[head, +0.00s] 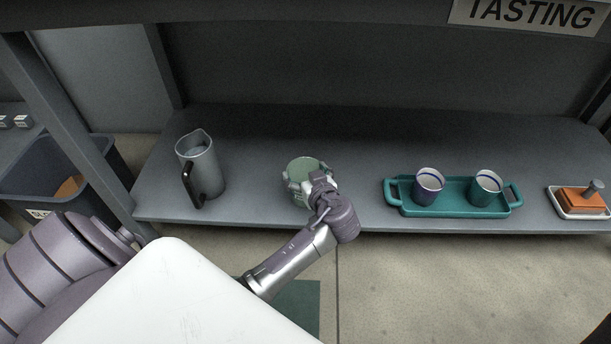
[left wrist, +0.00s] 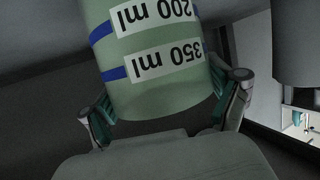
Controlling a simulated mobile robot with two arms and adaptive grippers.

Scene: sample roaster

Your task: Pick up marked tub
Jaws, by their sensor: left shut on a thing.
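The marked tub (head: 305,167) is a pale green cup-shaped tub at the middle of the grey shelf in the head view. In the left wrist view the tub (left wrist: 155,75) shows blue bands and white labels reading 200 ml and 350 ml, upside down in that picture. My left gripper (head: 308,188) is shut on the tub, with a finger on each side of it; both fingers also show in the left wrist view (left wrist: 168,112). I cannot tell whether the tub's base touches the shelf. My right gripper is not in view.
A grey metal pitcher (head: 206,165) stands to the left on the shelf (head: 260,135). A teal tray (head: 455,207) with two cups stands to the right. An orange block with a handle (head: 582,199) sits on a white dish at far right. A dark bin (head: 95,160) stands at left.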

